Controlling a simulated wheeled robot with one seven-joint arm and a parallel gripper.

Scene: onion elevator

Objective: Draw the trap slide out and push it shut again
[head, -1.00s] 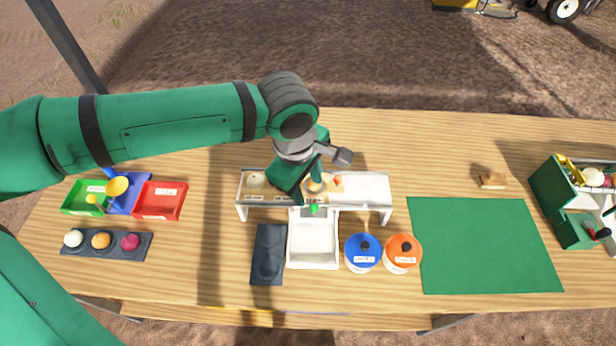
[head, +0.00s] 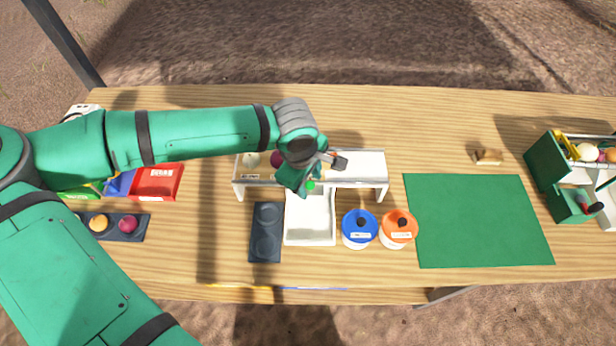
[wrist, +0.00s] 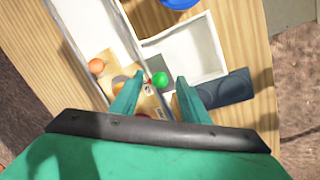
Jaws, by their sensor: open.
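The trap slide's green knob (head: 311,185) shows at the front of the white bench (head: 362,165), above the white bin (head: 310,218). In the wrist view the green knob (wrist: 159,78) appears between the two fingertips of my gripper (wrist: 158,82). The fingers are apart, and I cannot tell whether either touches the knob. In the head view my gripper (head: 303,190) hangs at the bench's front edge, just left of the knob. The slide's plate is mostly hidden behind my gripper, so how far it is drawn out cannot be told.
A pale onion (head: 250,159) and a red onion (head: 277,159) lie on the bench. A dark tray (head: 266,232) stands left of the bin; blue (head: 360,228) and orange (head: 398,229) lidded jars stand right. The green mat (head: 478,220) is bare.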

